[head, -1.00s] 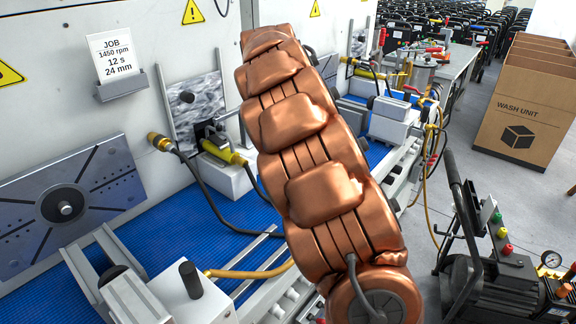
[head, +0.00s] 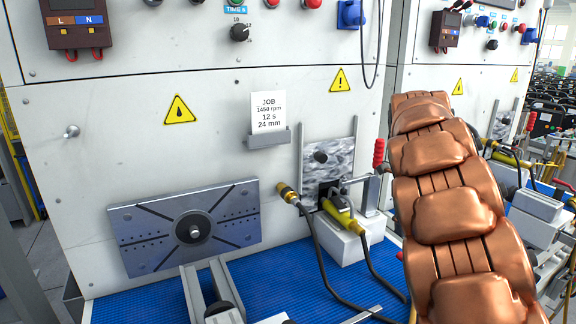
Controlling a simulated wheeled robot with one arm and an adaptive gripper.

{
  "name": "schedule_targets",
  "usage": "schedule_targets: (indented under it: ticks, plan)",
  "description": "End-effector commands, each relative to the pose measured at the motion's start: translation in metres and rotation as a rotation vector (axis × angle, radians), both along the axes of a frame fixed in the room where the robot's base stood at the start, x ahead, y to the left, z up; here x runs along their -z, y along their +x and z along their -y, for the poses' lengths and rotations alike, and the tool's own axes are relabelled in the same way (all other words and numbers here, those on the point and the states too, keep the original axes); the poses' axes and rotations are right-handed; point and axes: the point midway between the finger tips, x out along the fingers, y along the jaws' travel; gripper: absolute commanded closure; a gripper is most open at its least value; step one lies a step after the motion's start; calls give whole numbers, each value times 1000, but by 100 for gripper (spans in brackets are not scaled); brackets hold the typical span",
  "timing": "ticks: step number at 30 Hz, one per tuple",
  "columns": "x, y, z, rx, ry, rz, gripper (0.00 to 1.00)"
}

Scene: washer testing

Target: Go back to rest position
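My copper-coloured arm stands at the right of the head view, reaching up from the bottom edge in front of the bench. My gripper is not visible in this view, so its state and anything in it are hidden. The white test cabinet (head: 90,130) faces me. A job card (head: 268,112) on it reads 1450 rpm, 12 s, 24 mm. A slotted round-hub plate (head: 240,226) is mounted low on the cabinet.
A blue mat (head: 130,306) covers the bench. A yellow-and-black connector (head: 341,214) sits by a white block (head: 340,238), with black hoses nearby. A dark knob (head: 240,32) and a blue socket (head: 350,14) are on the upper panel. A second station is behind my arm.

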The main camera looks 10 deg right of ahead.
Motion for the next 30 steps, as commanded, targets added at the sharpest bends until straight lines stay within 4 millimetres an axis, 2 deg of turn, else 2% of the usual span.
schedule_targets:
  ticks: [5,14,23,30]
  plan:
    - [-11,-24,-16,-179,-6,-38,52]
    - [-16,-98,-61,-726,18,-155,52]
    - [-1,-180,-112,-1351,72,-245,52]
    - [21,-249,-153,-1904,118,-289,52]
